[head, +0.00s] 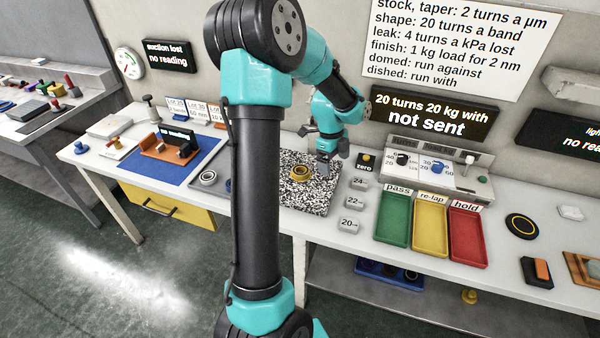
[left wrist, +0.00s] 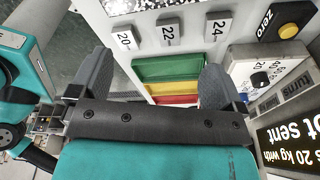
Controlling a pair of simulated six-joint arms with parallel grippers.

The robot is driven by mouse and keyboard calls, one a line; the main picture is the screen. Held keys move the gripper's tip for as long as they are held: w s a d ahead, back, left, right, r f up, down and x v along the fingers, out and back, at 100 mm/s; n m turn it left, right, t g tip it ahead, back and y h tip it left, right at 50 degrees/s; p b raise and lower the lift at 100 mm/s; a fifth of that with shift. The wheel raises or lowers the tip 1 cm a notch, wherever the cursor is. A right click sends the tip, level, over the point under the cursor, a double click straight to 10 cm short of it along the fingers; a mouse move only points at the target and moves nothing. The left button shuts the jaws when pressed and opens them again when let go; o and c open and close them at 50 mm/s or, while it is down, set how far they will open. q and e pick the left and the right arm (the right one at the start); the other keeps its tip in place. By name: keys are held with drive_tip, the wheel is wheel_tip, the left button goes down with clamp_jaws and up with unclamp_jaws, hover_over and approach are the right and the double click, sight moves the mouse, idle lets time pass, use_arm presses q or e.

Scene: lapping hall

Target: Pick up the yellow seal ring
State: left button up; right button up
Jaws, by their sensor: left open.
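A yellow ring (head: 302,173) lies on a black-and-white speckled plate (head: 318,202) on the bench in the head view. It is outside the left wrist view, where only an edge of the speckled plate (left wrist: 150,5) shows at the top. My left gripper (head: 322,160) is above the bench near the far right part of the plate, to the right of and behind the ring, and apart from it. In the left wrist view its two fingers (left wrist: 157,75) are spread with nothing between them. My right gripper is in neither view.
Weights marked 24, 22 and 20 (head: 354,203) stand right of the plate. Green (head: 395,241), yellow (head: 429,247) and red (head: 466,257) trays lie further right, before a control box (head: 474,186). A blue mat (head: 195,165) with an orange-based device is at left.

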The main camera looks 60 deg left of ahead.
use_arm(q)
drive_tip(key=s+a+r+m+y, duration=0.2)
drive_tip(key=s+a+r+m, duration=0.2)
drive_tip(key=a+r, duration=0.3)
drive_tip(key=s+a, duration=0.1)
drive_tip(key=a, duration=0.3)
drive_tip(key=shift+r+m+g, duration=0.25)
drive_tip(key=shift+m+g, duration=0.15)
drive_tip(key=shift+s+f, duration=0.1)
hover_over(301, 169)
drive_tip(key=d, duration=0.2)
drive_tip(key=f, duration=1.2)
drive_tip(key=shift+s+a+f, duration=0.1)
drive_tip(key=shift+s+a, duration=0.05)
drive_tip(key=shift+s, duration=0.25)
drive_tip(key=shift+s+f, duration=0.15)
drive_tip(key=shift+f, duration=2.4)
drive_tip(key=shift+c, duration=0.2)
